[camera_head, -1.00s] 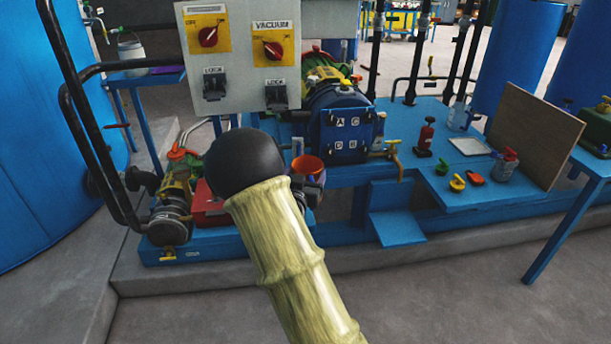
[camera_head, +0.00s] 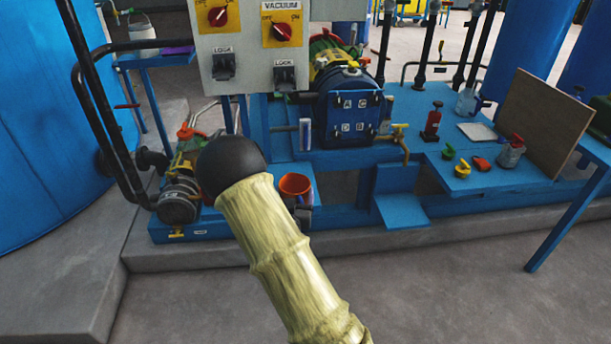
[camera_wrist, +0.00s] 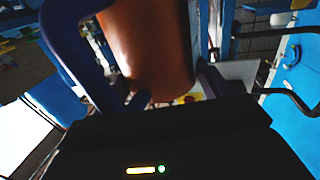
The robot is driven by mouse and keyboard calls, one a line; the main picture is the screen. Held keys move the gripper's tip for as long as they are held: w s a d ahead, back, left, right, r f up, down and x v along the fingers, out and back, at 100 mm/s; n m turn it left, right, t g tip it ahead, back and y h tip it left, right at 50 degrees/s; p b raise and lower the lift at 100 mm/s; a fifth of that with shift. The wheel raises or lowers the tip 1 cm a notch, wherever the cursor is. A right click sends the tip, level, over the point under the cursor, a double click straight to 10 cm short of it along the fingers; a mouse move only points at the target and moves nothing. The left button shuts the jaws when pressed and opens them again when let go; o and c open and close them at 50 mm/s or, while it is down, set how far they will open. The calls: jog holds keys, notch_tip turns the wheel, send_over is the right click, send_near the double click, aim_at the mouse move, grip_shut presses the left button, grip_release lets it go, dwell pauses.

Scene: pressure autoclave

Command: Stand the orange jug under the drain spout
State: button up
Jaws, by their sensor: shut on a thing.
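The orange jug (camera_head: 295,185) shows by its open top in the head view, partly hidden by my arm. My gripper (camera_head: 302,208) is mostly hidden there, low beside the jug. In the wrist view the jug's orange-brown side (camera_wrist: 150,45) fills the upper middle, between the dark fingers of my gripper (camera_wrist: 170,95), which is shut on it. The jug looks about upright. The drain spout (camera_head: 404,145) is a brass tap at the right of the blue autoclave (camera_head: 350,112). The jug is left of the spout in the picture, apart from it. A small blue shelf (camera_head: 402,209) lies below the spout.
A grey control panel (camera_head: 250,62) stands above and left. A pump (camera_head: 178,202) sits at the left. The blue bench (camera_head: 470,182) at right carries a red bottle (camera_head: 432,122), small colored parts and an upright board (camera_head: 540,125). The floor (camera_head: 450,285) in front is clear.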

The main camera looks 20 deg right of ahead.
jog(key=s+a+f+y, duration=0.1)
jog(key=a+f, duration=0.2)
jog(key=s+a+f+n+t+y, duration=0.1)
jog(key=a+f, duration=0.2)
jog(key=s+a+f+n+y, duration=0.1)
jog(key=a+f, duration=0.2)
jog(key=shift+s+f, duration=0.1)
jog(key=shift+s, duration=0.3)
jog(key=shift+d, duration=0.1)
jog(key=shift+w, duration=0.15)
